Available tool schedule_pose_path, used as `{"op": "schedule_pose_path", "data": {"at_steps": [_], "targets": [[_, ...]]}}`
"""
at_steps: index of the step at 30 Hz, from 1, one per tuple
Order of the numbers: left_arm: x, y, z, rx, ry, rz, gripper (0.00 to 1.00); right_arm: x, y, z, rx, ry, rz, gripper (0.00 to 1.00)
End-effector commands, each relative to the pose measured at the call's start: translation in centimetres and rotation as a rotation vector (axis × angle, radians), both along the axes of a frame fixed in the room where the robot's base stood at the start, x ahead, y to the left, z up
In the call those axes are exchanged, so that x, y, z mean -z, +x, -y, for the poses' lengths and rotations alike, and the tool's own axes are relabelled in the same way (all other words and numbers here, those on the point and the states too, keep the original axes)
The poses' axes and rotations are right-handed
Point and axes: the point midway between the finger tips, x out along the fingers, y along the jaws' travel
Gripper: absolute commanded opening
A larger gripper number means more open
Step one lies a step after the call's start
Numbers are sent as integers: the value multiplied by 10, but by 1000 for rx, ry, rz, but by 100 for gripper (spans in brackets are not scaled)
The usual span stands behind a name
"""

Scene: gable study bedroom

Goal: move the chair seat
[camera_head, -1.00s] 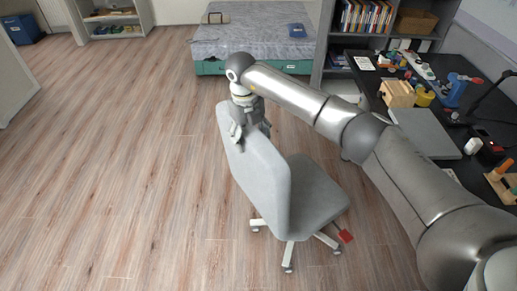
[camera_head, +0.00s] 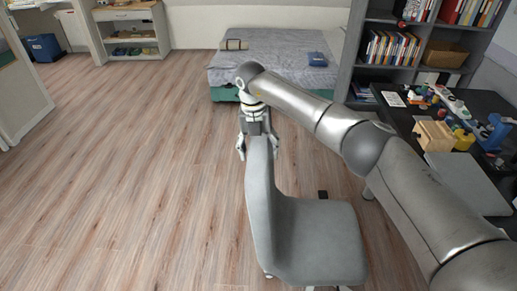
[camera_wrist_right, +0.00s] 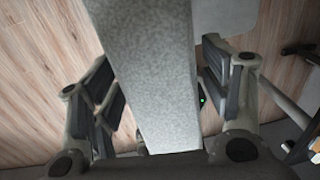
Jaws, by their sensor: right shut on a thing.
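The grey office chair stands on the wood floor in the head view, with its seat (camera_head: 318,240) to the right of its upright backrest (camera_head: 260,205). My right gripper (camera_head: 258,150) is at the top edge of the backrest, one finger on each side. In the right wrist view the backrest (camera_wrist_right: 150,75) runs between the two fingers (camera_wrist_right: 158,105), and the seat shows only partly at the top right. The gripper is shut on the backrest. Most of the chair's base is hidden under the seat or out of frame. My left gripper is not in view.
A dark desk (camera_head: 487,160) with a wooden block, tools and other small things stands at the right. A bed (camera_head: 270,50) and a dark bookshelf (camera_head: 350,60) are at the back. The floor (camera_head: 130,190) to the left is clear.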

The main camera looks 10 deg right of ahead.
Motion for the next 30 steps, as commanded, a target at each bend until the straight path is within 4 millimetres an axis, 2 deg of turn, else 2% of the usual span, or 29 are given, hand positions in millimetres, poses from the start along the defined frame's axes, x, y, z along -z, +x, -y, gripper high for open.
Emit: {"op": "schedule_pose_path", "data": {"at_steps": [12, 13, 17, 18, 30], "targets": [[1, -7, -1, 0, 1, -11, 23, 0, 1, 0, 2, 0, 7, 28], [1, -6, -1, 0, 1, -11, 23, 0, 1, 0, 2, 0, 7, 73], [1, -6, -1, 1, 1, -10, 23, 0, 1, 0, 3, 0, 6, 90], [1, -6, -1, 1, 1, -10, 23, 0, 1, 0, 3, 1, 5, 92], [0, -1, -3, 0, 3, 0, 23, -4, 1, 0, 4, 0, 3, 92]]}}
